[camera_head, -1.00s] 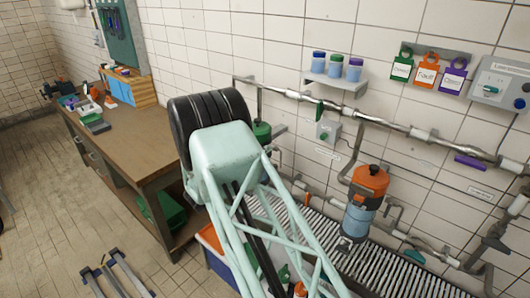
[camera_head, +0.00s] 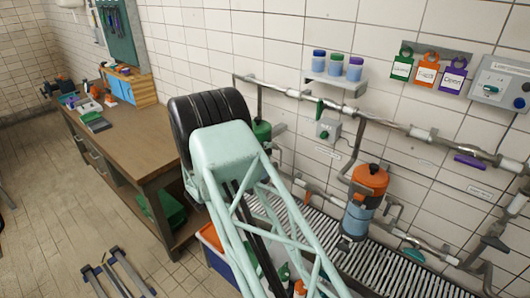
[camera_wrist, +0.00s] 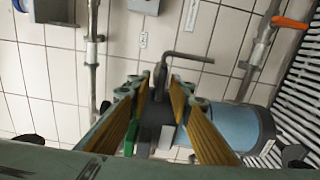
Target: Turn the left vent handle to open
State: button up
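A green handle (camera_head: 319,109) sits on the upper wall pipe, above a small wall box with a green knob (camera_head: 325,133). A purple handle (camera_head: 469,161) is on the same pipe further right. I cannot tell for sure which is the left vent handle. In the wrist view my gripper (camera_wrist: 159,86) has its two yellow-lined fingers apart. A grey bent bar (camera_wrist: 187,55) shows beyond and between the tips; contact is unclear. A green piece (camera_wrist: 132,135) shows beside the left finger; I cannot tell what it belongs to. In the head view my arm hides the gripper.
An orange-topped blue canister (camera_head: 358,220) stands at the slatted grating (camera_head: 405,272); its blue body also shows right of the fingers in the wrist view (camera_wrist: 240,127). A shelf with jars (camera_head: 337,84) and hanging tags (camera_head: 427,73) are above. A workbench (camera_head: 135,150) stands left.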

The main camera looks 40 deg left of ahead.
jog(key=shift+s, duration=0.1)
dwell(0.3)
jog(key=s, duration=1.1)
jog(key=shift+s, duration=0.4)
dwell(0.4)
